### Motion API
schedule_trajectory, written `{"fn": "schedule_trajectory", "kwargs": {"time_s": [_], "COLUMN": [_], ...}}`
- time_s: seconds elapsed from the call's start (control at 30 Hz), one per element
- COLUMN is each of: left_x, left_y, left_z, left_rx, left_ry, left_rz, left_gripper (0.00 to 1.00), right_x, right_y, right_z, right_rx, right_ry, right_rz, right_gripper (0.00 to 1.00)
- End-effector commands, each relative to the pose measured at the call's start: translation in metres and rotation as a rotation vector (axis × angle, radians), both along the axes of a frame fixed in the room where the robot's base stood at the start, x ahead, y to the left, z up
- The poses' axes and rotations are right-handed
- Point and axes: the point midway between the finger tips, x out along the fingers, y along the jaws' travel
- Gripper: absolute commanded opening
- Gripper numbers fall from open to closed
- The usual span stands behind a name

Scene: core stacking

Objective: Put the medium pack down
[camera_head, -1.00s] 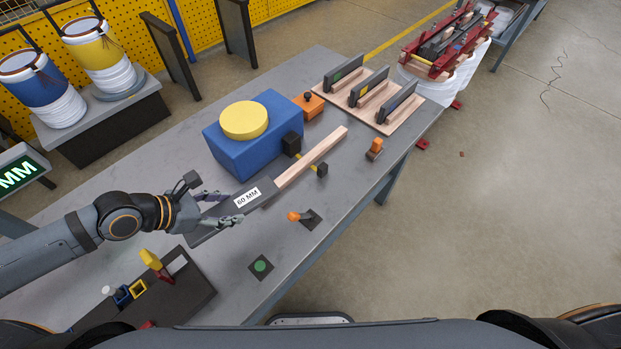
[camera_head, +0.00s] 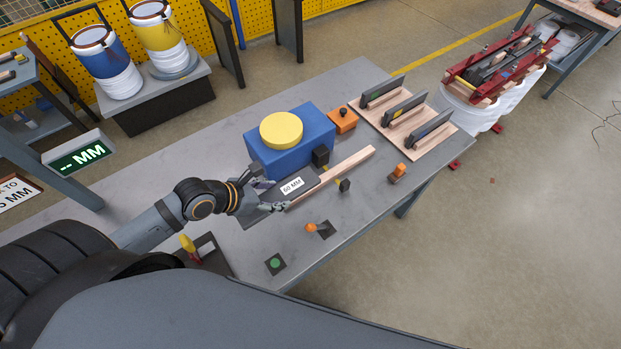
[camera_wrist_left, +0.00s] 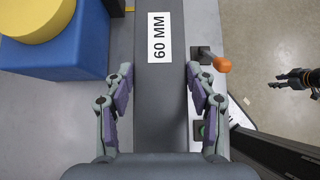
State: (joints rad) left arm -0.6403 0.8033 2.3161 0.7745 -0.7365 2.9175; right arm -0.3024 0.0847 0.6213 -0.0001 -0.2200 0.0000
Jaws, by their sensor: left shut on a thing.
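The medium pack is a long dark grey bar labelled 60 MM (camera_head: 308,180), and it also fills the middle of the left wrist view (camera_wrist_left: 161,100). Its far end is by the pale wooden strip (camera_head: 350,163) on the workbench, beside the blue block. My left gripper (camera_head: 269,195) is shut on the pack, and in the left wrist view its fingers (camera_wrist_left: 159,85) lie along both long edges. I cannot tell whether the pack's underside rests fully on its support. My right gripper (camera_wrist_left: 292,80) shows small and dark at the right of the left wrist view.
A blue block (camera_head: 292,150) with a yellow disc (camera_head: 281,130) stands left of the strip. Orange-knobbed parts (camera_head: 311,228) and a green button (camera_head: 275,263) are toward the front edge. A wooden rack (camera_head: 440,135) holds dark packs at the far end. A display (camera_head: 80,155) reads "-- MM".

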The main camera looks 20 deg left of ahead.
Motion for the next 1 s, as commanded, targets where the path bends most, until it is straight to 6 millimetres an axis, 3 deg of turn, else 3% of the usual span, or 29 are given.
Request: {"fn": "schedule_trajectory", "kwargs": {"time_s": [0.17,0.23,0.37,0.57,0.7,0.83,1.0], "left_x": [0.011,0.023,0.044,0.084,0.107,0.122,0.128], "left_y": [-0.003,-0.008,-0.016,-0.032,-0.040,-0.045,-0.047], "left_z": [-0.010,-0.017,-0.023,-0.037,-0.067,-0.085,-0.094], "left_rx": [-0.003,-0.009,-0.010,-0.012,-0.006,-0.003,0.000], "left_ry": [-0.006,-0.010,-0.009,-0.005,0.001,-0.001,-0.004], "left_rz": [0.007,0.006,0.006,0.004,0.000,-0.001,-0.002], "left_gripper": [0.00,0.00,0.00,0.00,0.00,0.00,0.00], "right_x": [0.000,0.000,0.000,0.001,0.001,0.001,0.002], "right_y": [-0.001,-0.001,0.002,0.007,0.007,0.007,0.006], "right_z": [-0.016,-0.029,-0.036,-0.036,-0.036,-0.036,-0.036], "right_rx": [-0.002,-0.001,0.002,0.008,0.009,0.008,0.007], "right_ry": [0.000,0.000,0.001,0.000,0.000,-0.001,-0.002], "right_rz": [0.001,0.000,-0.001,-0.003,-0.003,-0.003,-0.002], "right_gripper": [0.40,0.40,0.40,0.40,0.40,0.40,0.40]}}
